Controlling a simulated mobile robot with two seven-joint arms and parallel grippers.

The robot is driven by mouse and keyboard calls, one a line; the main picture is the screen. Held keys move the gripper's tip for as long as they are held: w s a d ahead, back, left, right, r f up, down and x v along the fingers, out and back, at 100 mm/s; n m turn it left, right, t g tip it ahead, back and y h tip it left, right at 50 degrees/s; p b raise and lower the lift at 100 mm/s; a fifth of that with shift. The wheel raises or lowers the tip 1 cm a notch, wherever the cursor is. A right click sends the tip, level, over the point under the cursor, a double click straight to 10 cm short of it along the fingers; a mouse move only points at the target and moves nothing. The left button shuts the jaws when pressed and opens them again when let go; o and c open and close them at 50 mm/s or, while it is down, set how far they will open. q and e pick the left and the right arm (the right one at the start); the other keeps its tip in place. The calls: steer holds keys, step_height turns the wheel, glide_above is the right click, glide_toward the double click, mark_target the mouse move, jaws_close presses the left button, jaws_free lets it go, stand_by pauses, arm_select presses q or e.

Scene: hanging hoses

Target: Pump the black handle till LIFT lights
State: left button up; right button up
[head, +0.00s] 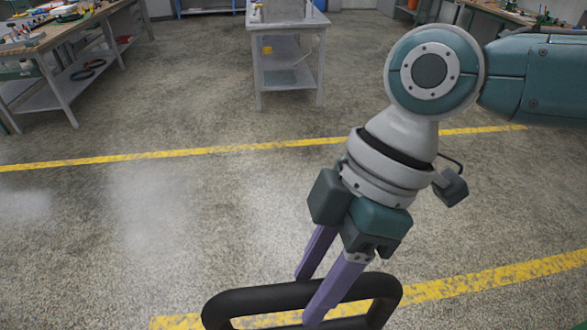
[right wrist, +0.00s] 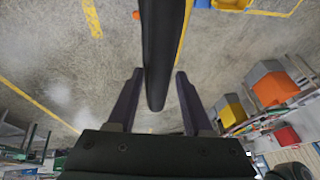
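The black handle (head: 260,299) is a thick rounded loop at the bottom of the head view, cut off by the frame's lower edge. My right gripper (head: 306,298) reaches down to it, with one purple finger on the far side of its top bar and one on the near side. In the right wrist view the handle's bar (right wrist: 161,45) runs between the two fingertips of the right gripper (right wrist: 159,74). My left gripper is out of view. No LIFT light shows.
A grey metal table (head: 288,22) stands ahead. A workbench (head: 70,35) with tools is at the far left, another at the far right. Yellow lines (head: 200,152) cross the concrete floor, which is clear between. Orange and yellow bins (right wrist: 270,85) show in the right wrist view.

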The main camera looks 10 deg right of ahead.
jaws_close()
stand_by(1.1)
